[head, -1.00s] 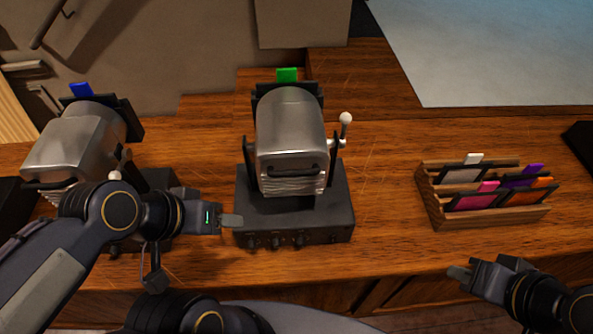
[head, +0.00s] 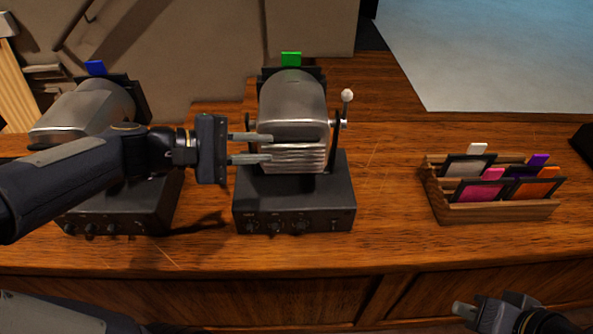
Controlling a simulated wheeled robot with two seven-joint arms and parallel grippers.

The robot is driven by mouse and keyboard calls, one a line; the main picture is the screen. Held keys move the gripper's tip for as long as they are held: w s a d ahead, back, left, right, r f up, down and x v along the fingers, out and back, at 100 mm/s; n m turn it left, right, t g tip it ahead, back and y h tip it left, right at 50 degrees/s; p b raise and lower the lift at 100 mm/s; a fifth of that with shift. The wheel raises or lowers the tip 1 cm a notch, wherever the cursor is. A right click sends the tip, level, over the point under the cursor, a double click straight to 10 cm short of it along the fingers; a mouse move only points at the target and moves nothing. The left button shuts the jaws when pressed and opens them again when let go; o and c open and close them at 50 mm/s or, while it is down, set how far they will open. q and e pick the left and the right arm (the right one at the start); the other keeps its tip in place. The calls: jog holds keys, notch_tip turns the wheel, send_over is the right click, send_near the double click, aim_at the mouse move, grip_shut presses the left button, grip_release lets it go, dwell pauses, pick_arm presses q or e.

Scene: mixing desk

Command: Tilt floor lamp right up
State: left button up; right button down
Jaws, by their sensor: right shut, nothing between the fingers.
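Two silver lamps on black control boxes stand on the wooden desk. The middle lamp (head: 293,108) carries a green tab (head: 291,59) on top and has a ribbed lower front (head: 303,158). A white-knobbed lever (head: 346,96) is on its right side. The left lamp (head: 82,112) carries a blue tab (head: 96,68) and is partly behind my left arm. My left gripper (head: 250,148) is open, its two fingers pointing right at the middle lamp's left side; contact cannot be told. My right gripper (head: 465,310) is shut and empty, low at the right, far from both lamps.
A wooden rack (head: 495,211) with several framed coloured cards stands on the right of the desk. The desk top (head: 385,190) between the middle lamp and the rack is clear. A pale surface (head: 490,55) lies at the back right.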

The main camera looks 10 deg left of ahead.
aim_at(286, 140)
pick_arm(q)
jog(key=shift+w+a+f+n+t, duration=0.1)
jog(key=shift+w+a+n+t, duration=0.1)
jog(key=shift+w+n+t, duration=0.3)
jog(key=shift+w+d, duration=0.15)
jog(key=shift+w, duration=0.1)
jog(key=x, duration=0.7)
jog(key=shift+w+d+p, duration=0.1)
jog(key=shift+d+p, duration=0.05)
jog(key=shift+p, duration=0.25)
grip_shut()
